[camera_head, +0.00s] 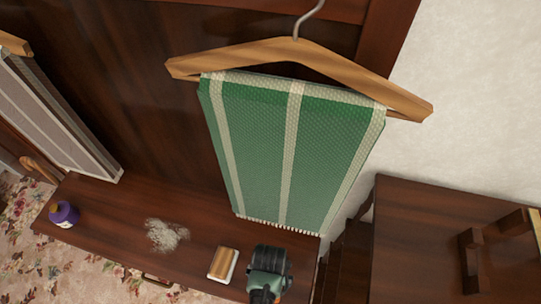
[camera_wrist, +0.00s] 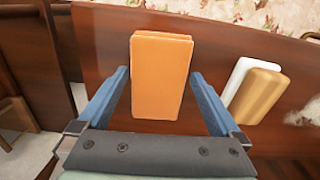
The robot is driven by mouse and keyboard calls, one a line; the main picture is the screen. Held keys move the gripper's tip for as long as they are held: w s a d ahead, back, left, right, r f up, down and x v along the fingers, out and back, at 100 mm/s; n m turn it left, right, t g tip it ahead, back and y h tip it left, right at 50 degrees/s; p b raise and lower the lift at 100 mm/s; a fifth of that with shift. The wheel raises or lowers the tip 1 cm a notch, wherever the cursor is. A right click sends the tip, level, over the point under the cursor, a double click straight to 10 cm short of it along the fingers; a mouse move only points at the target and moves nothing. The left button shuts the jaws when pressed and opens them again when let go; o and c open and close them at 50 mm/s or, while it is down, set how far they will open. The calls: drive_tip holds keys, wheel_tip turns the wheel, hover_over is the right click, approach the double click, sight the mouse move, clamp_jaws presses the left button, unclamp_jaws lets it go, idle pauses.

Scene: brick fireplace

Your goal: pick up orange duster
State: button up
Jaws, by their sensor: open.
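The orange duster (camera_wrist: 160,85) is a plain orange block, seen in the wrist view on the dark wooden surface (camera_wrist: 105,50). My gripper (camera_wrist: 160,75) is open, with one blue finger on each side of the duster. A gap shows between the duster and each finger. The duster's near end reaches down toward the gripper's palm. I cannot tell how far above the surface the fingertips are. In the head view, my arm's end covers that part of the bench, and I cannot make out the duster clearly.
A white-and-wood block (camera_head: 223,264) lies beside the duster; it also shows in the wrist view (camera_wrist: 254,95). A green striped cloth (camera_head: 290,150) hangs from a wooden hanger (camera_head: 300,52) above the bench.

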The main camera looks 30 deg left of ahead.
drive_tip(key=shift+w+f, duration=0.1)
drive_tip(key=shift+f, duration=0.65)
drive_tip(key=shift+c, duration=0.3)
drive_tip(key=c, duration=1.1)
drive_tip(key=shift+r, duration=0.1)
wheel_tip(320, 180, up, 10)
drive_tip(key=shift+f+p, duration=0.1)
drive_tip(key=shift+p, duration=0.2)
